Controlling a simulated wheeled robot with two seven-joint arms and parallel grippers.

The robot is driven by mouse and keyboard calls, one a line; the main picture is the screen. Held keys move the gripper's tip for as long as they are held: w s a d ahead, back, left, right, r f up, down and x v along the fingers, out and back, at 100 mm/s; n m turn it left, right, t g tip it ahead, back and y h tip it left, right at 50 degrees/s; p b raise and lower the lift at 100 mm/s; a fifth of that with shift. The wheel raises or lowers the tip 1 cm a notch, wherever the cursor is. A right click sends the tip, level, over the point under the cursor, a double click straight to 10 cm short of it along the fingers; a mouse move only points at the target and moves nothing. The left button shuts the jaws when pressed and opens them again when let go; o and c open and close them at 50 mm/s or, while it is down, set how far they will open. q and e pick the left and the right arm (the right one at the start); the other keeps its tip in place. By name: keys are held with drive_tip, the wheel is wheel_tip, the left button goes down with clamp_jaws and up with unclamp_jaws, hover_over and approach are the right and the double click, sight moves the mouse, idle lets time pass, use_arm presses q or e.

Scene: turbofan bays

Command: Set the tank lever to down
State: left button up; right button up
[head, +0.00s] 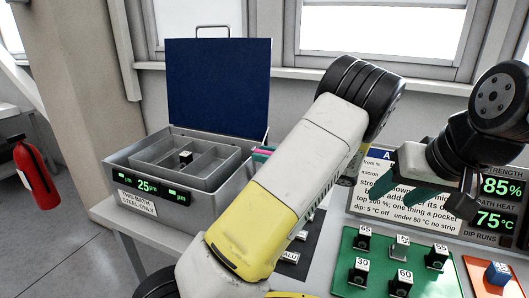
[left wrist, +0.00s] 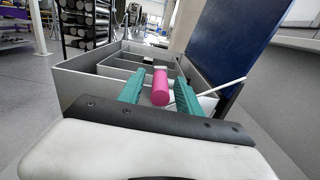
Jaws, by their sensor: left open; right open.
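The tank is a grey bath (head: 200,205) with its blue lid (head: 218,90) standing open; it also shows in the left wrist view (left wrist: 82,88). A pink cylindrical handle (left wrist: 160,90), apparently the tank lever's grip, is at the tank's right side. My left gripper (left wrist: 158,82) is open, with its teal fingers on either side of the handle and gaps showing. In the head view my left arm mostly hides this gripper and the handle. My right gripper (head: 425,190) is open and empty, above the panels at the right.
A divided tray with a small dark block (head: 186,156) sits in the tank. A green board (head: 385,270) with numbered blocks and an orange board (head: 492,278) are at front right. Displays (head: 494,205) read 85% and 75°C. A thin white rod (left wrist: 222,86) runs beside the handle.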

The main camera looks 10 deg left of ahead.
use_arm(q)
drive_tip(key=shift+a, duration=0.1)
drive_tip(key=shift+c, duration=0.2)
clamp_jaws()
idle(1.2)
